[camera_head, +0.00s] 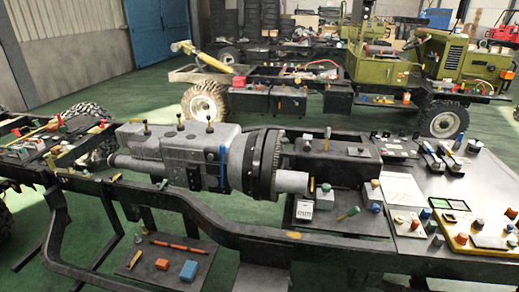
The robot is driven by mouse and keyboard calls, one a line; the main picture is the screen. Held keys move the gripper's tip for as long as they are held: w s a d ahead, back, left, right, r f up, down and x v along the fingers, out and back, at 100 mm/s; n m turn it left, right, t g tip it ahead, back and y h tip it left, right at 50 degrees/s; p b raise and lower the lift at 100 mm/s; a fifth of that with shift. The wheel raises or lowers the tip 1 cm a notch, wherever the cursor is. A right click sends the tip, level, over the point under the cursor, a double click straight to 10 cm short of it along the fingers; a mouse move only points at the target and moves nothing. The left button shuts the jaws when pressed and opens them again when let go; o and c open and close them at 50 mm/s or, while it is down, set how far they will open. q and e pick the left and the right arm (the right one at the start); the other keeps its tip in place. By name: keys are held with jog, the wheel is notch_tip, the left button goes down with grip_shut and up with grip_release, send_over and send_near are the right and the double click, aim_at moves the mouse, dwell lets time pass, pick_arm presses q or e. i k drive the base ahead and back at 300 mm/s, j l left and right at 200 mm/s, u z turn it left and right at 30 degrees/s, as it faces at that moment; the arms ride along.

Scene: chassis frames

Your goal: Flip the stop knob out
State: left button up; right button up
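A grey gearbox (185,152) with a dark ringed flange (262,165) lies across the black chassis frame (200,207). Small dark knobs with brass-coloured stems stand on its top, at the left (146,128), middle (180,122) and right (210,126). A blue upright bar (223,167) is on its near side. More small knobs (327,134) stand on the dark block to the right of the flange. I cannot tell which of these is the stop knob, or whether it is in or out. Neither of my grippers is in view.
A grey worktop (450,194) at the right holds many small coloured parts. A low dark board (165,262) at the front carries an orange rod and a blue block. An olive truck chassis (380,68) stands behind. Green floor (100,90) between is open.

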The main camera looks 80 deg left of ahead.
aim_at(307, 148)
jog(key=u, duration=2.55)
jog(key=i+l+u, duration=0.2)
jog(key=u, duration=0.2)
jog(key=i+l+u, duration=0.2)
jog(key=u, duration=0.25)
jog(key=i+l, duration=0.2)
jog(key=l, duration=0.15)
jog(key=i+l+u, duration=0.1)
jog(key=l, duration=0.3)
jog(key=i+l, duration=0.2)
jog(key=l, duration=0.2)
jog(key=i+l+u, duration=0.1)
jog(key=l, duration=0.25)
jog(key=i, duration=0.1)
